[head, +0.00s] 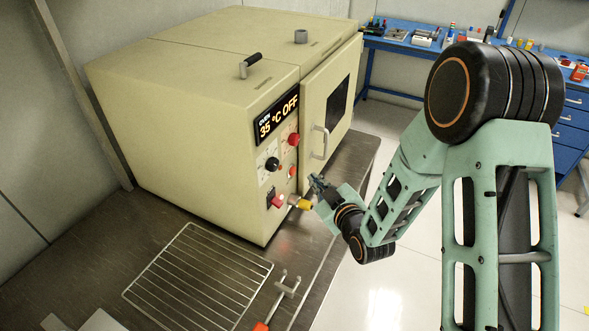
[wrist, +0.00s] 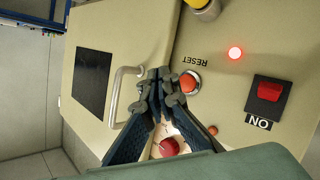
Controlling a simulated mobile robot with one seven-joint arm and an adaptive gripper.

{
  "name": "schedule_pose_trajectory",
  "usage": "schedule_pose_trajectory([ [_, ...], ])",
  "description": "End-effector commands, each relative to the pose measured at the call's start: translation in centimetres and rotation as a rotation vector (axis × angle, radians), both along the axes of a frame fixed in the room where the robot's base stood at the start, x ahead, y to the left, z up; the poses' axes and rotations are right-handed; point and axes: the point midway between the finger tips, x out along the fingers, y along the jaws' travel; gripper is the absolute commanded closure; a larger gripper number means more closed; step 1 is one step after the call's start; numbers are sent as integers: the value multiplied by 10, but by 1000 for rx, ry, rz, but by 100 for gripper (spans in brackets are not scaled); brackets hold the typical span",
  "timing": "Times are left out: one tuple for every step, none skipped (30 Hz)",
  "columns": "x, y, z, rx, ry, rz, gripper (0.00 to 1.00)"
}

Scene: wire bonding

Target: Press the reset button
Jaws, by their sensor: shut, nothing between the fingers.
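The reset button (wrist: 189,83) is a round red button in a pale ring on the cream oven's front panel, next to the upside-down word RESET in the wrist view. My gripper (wrist: 160,75) is shut and empty, its fingertips just left of the button there. I cannot tell whether they touch the button or the panel. In the head view my gripper (head: 317,183) is at the right side of the control panel, below the oven door handle. The button is too small to make out clearly there.
The oven (head: 185,110) displays 35 °C OFF. Close by are a door handle (wrist: 121,95), a large red knob (wrist: 169,147), a lit red lamp (wrist: 235,53), a red ON switch (wrist: 269,90) and a yellow fitting (head: 304,204). A wire rack (head: 200,275) lies on the bench.

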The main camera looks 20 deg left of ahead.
Motion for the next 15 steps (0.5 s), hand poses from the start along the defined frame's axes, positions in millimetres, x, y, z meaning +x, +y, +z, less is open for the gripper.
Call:
schedule_pose_trajectory([
  [1,7,-2,1,-2,1,100],
  [1,10,-2,0,-2,1,100],
  [1,14,-2,1,-2,3,100],
  [2,17,-1,1,-3,2,100],
  [2,19,-1,1,-2,0,100],
  [2,21,-1,1,-2,0,100],
  [2,22,-1,0,-1,1,100],
  [2,24,-1,0,-1,1,100],
  [2,25,-1,0,0,0,100],
  [2,26,-1,0,0,0,100],
  [2,26,0,0,0,0,100],
  [2,27,0,0,0,0,100],
  [3,27,0,0,0,0,100],
  [3,27,0,0,0,0,100],
  [2,27,0,0,0,0,100],
])
